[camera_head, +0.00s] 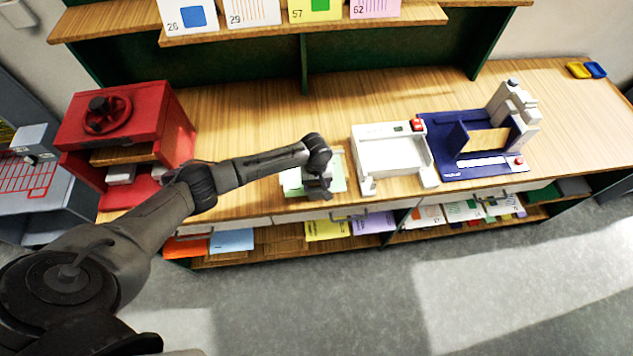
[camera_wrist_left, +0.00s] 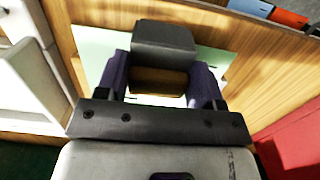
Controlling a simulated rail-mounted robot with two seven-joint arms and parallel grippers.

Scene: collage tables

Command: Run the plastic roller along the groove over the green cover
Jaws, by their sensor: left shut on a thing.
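The pale green cover (camera_head: 338,168) lies flat on the wooden table near its front edge, left of the white machine. My left gripper (camera_head: 317,188) points down over it and hides part of it. In the left wrist view the green cover (camera_wrist_left: 97,50) spreads out beyond the fingers. There my left gripper (camera_wrist_left: 160,82) is shut on a dark grey block-like thing, apparently the plastic roller (camera_wrist_left: 165,42). A brown surface shows between the purple-grey fingers. The groove is hidden, and I cannot tell whether the roller touches the cover. My right gripper is not in view.
A red press (camera_head: 125,125) stands on the left. A white tray-like machine (camera_head: 390,150) and a blue-based machine (camera_head: 480,150) stand to the right. A shelf with numbered cards (camera_head: 315,10) is behind. The table (camera_head: 240,110) is clear behind the cover.

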